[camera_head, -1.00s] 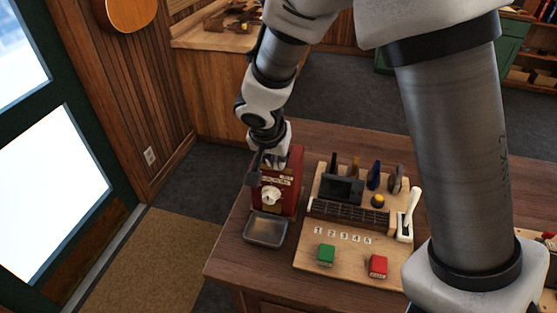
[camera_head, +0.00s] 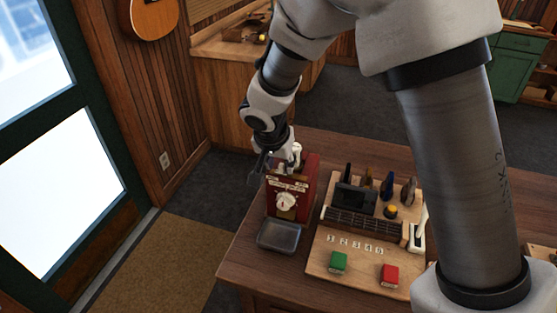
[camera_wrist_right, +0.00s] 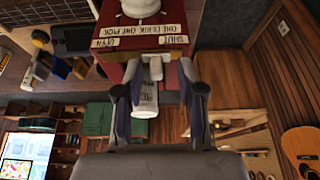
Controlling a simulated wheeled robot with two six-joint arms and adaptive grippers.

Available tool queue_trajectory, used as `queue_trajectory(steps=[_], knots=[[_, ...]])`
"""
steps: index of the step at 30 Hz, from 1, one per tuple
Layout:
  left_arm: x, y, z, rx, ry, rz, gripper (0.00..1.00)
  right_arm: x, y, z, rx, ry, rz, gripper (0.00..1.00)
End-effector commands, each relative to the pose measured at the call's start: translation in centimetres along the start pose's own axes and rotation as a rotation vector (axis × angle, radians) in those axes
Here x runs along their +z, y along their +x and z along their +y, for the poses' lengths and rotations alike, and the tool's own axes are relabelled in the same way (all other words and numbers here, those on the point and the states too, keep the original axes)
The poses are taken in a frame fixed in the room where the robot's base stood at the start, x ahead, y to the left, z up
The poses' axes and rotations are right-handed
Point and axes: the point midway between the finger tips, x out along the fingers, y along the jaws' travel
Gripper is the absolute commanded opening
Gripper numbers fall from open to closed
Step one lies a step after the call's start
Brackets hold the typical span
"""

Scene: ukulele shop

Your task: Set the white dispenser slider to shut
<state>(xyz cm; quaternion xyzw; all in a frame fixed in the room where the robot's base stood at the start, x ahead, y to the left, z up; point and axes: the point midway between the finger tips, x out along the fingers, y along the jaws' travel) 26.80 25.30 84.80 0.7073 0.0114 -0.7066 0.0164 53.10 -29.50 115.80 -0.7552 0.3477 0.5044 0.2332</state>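The dispenser (camera_head: 306,181) is a red box near the table's left end, with a white round knob (camera_head: 286,203) on its front. Its white slider (camera_head: 297,153) stands at the top; in the right wrist view the slider (camera_wrist_right: 145,98) hangs between my right gripper's fingers. SHUT and OPEN labels (camera_wrist_right: 140,42) show upside down there, and I cannot tell exactly which one the slider lines up with. My right gripper (camera_wrist_right: 157,78) is open around the slider, with a clear gap to the right finger. In the head view the gripper (camera_head: 265,166) is at the dispenser's upper left. My left gripper is not in view.
A grey metal tray (camera_head: 279,236) sits before the dispenser. A wooden board (camera_head: 355,265) to its right carries a green block (camera_head: 338,262), a red block (camera_head: 389,275), several picks and a white lever (camera_head: 419,235). My arm covers the table's right side.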

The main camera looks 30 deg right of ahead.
Motion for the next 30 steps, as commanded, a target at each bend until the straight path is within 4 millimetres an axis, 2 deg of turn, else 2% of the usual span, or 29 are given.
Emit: queue_trajectory(steps=[5, 12, 18, 30], knots=[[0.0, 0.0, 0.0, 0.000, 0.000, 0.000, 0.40, -0.1, -1.9, 0.0, -0.001, 0.001, 0.005, 0.39], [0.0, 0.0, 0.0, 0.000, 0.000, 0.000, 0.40, -0.1, -8.0, -0.1, -0.004, 0.002, 0.006, 0.39], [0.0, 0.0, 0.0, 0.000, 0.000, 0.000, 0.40, 0.0, -11.5, -0.1, -0.002, 0.000, 0.003, 0.39], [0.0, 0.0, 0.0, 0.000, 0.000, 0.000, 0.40, 0.1, -12.0, 0.0, 0.000, -0.001, 0.000, 0.39]])
